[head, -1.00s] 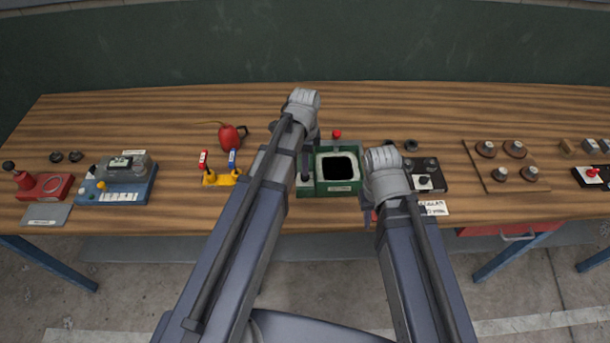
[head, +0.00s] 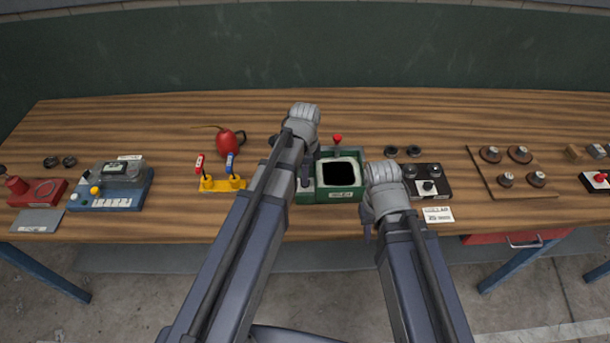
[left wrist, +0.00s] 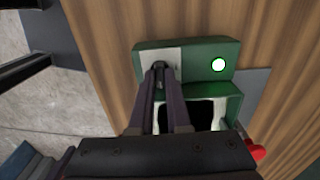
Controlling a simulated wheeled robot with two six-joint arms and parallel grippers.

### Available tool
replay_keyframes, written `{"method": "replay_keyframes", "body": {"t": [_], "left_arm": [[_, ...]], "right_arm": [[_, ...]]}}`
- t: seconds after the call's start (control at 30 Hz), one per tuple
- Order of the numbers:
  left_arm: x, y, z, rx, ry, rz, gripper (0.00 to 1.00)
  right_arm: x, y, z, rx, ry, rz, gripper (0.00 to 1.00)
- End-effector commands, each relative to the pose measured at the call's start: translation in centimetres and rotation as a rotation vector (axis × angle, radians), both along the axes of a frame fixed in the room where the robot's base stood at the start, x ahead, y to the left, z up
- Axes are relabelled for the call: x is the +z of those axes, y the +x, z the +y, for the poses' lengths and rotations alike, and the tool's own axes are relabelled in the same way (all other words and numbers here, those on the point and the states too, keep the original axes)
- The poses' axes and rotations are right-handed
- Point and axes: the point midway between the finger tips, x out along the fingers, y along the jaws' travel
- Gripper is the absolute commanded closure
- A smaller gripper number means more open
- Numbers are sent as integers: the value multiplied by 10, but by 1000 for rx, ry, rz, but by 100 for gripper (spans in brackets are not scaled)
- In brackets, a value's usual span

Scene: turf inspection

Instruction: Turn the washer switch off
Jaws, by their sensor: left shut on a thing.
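The washer (head: 357,190) is a green box with a dark square basin and a red-knobbed lever (head: 337,140) at its back. Its switch panel lies along the left side, partly behind my left arm. The switch's position is hard to tell. My right wrist is right of the washer; its gripper fingers are hidden.
A yellow stand (head: 222,185) with red and blue levers and a red oil can (head: 229,142) lie left of my left arm. A black control box (head: 429,184) and a white label card (head: 438,214) are close to my right wrist. The wooden bench's back strip is clear.

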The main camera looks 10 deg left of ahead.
Motion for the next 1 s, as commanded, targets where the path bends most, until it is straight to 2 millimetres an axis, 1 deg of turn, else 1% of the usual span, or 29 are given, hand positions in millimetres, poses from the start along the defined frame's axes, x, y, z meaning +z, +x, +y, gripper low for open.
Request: {"method": "replay_keyframes", "body": {"t": [0.63, 0.77, 1.0], "left_arm": [[0, 0, 0, 22, 0, 0, 100], [0, 0, 0, 73, 0, 0, 100], [0, 0, 0, 258, 0, 0, 100]], "right_arm": [[0, 0, 0, 0, 0, 0, 72], [0, 0, 0, 0, 0, 0, 72], [0, 0, 0, 0, 0, 0, 72]]}}
